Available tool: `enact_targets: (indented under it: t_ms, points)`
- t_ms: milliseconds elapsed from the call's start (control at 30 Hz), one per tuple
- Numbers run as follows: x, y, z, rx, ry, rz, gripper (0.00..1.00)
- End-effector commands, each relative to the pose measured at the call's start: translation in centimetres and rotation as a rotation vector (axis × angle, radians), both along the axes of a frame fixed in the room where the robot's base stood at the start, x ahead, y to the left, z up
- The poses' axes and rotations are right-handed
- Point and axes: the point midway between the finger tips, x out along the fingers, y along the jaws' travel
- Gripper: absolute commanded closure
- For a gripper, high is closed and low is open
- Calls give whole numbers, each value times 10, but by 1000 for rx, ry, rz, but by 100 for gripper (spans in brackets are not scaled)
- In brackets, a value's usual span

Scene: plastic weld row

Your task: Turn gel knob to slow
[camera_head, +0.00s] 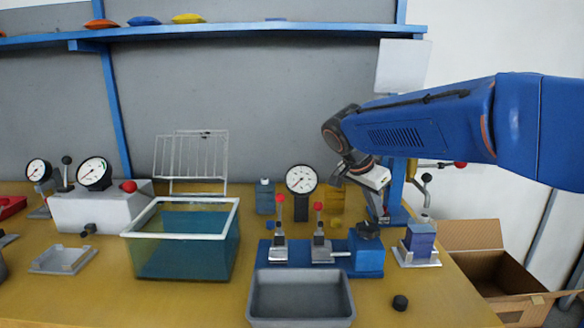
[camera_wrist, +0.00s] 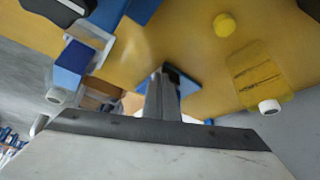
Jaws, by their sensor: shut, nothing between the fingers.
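A black knob (camera_head: 369,230) sits on top of a blue box (camera_head: 366,258) at the right end of a blue base plate; no label such as "slow" is readable. Another small dark knob (camera_head: 88,229) is on the front of the white gauge housing (camera_head: 100,207) at the left. I cannot tell from markings which is the gel knob. My gripper (camera_head: 382,217) points down, close above and right of the knob on the blue box; contact cannot be told. Its fingers are shut and empty, and they show in the wrist view (camera_wrist: 163,92).
Two red-topped toggle clamps (camera_head: 279,232) (camera_head: 319,234) stand left of the blue box. A grey tray (camera_head: 300,299) lies in front. A blue block (camera_head: 420,238) on a white holder is at right, with a cardboard box (camera_head: 497,270) beyond. A clear tank (camera_head: 183,243) stands left.

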Motion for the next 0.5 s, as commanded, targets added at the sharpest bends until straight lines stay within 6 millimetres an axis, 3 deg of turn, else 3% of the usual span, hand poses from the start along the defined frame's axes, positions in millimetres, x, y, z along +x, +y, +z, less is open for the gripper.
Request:
enact_targets:
  t_ms: [500]
  points:
    - [0, 0, 48, 0, -2, 0, 100]
